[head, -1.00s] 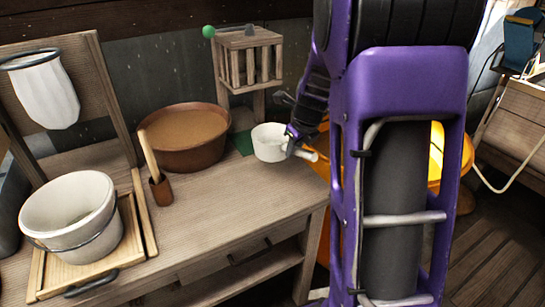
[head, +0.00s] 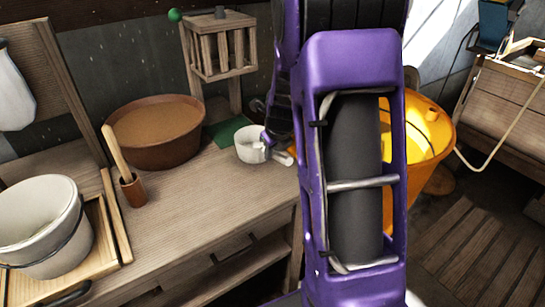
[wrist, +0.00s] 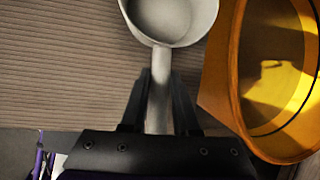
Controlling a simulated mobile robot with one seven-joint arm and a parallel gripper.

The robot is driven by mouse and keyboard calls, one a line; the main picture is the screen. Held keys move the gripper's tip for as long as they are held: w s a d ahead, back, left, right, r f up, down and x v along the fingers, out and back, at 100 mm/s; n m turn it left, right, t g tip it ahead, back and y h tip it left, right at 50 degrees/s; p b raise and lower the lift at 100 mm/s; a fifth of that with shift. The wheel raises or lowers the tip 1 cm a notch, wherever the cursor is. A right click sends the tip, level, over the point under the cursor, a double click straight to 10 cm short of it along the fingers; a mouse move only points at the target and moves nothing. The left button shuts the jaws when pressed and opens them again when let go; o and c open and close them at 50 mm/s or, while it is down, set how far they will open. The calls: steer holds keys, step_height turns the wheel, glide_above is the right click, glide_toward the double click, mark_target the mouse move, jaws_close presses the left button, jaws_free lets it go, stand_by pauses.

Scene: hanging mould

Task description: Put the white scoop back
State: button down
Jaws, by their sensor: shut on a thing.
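The white scoop (head: 249,145) is a small round cup with a straight handle. In the head view it is at the right end of the wooden bench, beside a green patch (head: 227,131). My gripper (head: 268,143) is at the scoop's handle, partly hidden by my purple arm. In the wrist view my gripper (wrist: 158,100) is shut on the handle, with a finger on each side, and the scoop's empty cup (wrist: 172,18) points away from me. I cannot tell whether the scoop touches the bench or hangs just above it.
A brown bowl (head: 157,152) of brown material stands left of the scoop, with a wooden-handled tool in a small cup (head: 132,190) before it. A slatted wooden box (head: 220,45) stands behind. A white bucket (head: 40,225) is at left. An orange tub (head: 428,145) is right of the bench.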

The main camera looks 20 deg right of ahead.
steer(key=shift+f, duration=0.55)
steer(key=shift+r, duration=0.1)
steer(key=c, duration=0.7)
jaws_free()
steer(key=shift+o, duration=0.2)
steer(key=d+p+v, duration=0.1)
steer(key=p+v, duration=0.2)
steer(key=v, duration=0.9)
steer(key=shift+a, duration=0.45)
